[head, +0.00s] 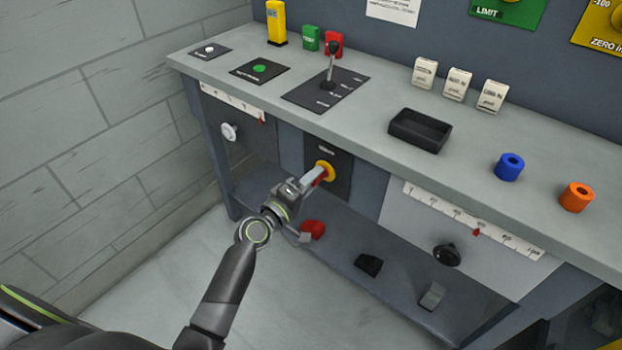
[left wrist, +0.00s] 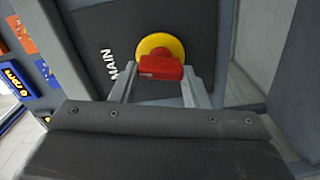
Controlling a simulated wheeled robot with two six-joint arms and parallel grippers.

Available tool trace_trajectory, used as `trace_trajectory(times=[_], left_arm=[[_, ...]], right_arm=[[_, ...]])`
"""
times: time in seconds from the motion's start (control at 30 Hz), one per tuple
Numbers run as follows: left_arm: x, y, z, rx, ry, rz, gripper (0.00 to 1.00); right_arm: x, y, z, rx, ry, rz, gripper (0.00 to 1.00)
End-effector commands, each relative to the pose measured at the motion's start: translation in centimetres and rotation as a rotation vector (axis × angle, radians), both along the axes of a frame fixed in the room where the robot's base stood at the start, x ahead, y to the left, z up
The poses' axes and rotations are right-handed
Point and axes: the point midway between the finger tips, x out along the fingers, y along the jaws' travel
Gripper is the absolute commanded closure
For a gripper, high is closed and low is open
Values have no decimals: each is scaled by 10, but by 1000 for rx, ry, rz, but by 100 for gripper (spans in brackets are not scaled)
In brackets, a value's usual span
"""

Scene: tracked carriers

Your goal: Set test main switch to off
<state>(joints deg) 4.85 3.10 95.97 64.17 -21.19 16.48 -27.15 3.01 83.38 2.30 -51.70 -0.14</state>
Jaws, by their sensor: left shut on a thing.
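The main switch is a red handle on a yellow round base (head: 326,168), on a dark plate (head: 341,178) on the bench's front panel. In the left wrist view the red handle (left wrist: 161,68) sits in front of the yellow disc (left wrist: 160,43), beside the word MAIN on the plate. My left gripper (head: 314,176) is at the switch. In the left wrist view its two fingers (left wrist: 160,78) stand one on each side of the red handle, shut on it. The fingers hide part of the switch in the head view. My right gripper is not in view.
A lever (head: 331,72) stands on the bench top, with a black tray (head: 420,131) and blue (head: 509,167) and orange (head: 577,197) rings to the right. A white knob (head: 229,131) and a black knob (head: 446,254) stick out of the front. A red object (head: 313,229) lies on the lower shelf.

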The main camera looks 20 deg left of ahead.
Motion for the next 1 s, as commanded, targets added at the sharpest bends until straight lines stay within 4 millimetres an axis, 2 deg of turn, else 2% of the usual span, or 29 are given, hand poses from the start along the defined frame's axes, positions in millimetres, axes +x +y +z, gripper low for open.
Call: trace_trajectory(times=[0.4, 1.0], left_arm=[[0, 0, -2, -201, 75, 1, 81], [0, 0, -3, -235, 88, 2, 81]], right_arm=[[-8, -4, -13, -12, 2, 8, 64], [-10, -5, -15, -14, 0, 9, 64]])
